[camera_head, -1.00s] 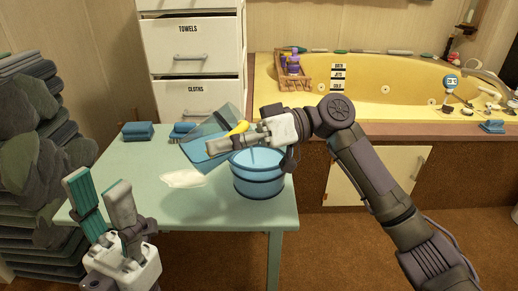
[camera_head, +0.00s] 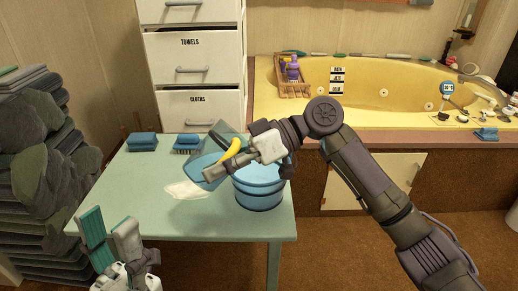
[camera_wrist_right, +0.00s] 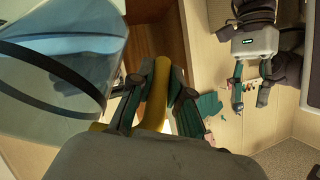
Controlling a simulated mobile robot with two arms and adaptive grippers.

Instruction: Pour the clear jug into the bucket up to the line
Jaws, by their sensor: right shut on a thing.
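The clear bluish jug (camera_head: 208,163) is tilted in the air above the table, at the left of the blue bucket (camera_head: 259,197). My right gripper (camera_head: 222,171) is shut on the jug's yellow handle (camera_head: 232,152). In the right wrist view the jug (camera_wrist_right: 70,50) fills the upper left, with a dark band across it, and the yellow handle (camera_wrist_right: 158,95) lies between the fingers. The bucket stands upright with dark bands; my right arm covers part of its rim. Its inside, the water level and any line are hidden. My left gripper (camera_head: 107,219) is open and empty at the table's front left.
The pale green table (camera_head: 240,225) carries a white patch (camera_head: 186,190), a blue sponge (camera_head: 142,142) and a blue brush (camera_head: 187,141). A drawer unit (camera_head: 200,105) stands behind. The yellow tub (camera_head: 390,85) is at the right; stacked dark towels (camera_head: 40,180) are at the left.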

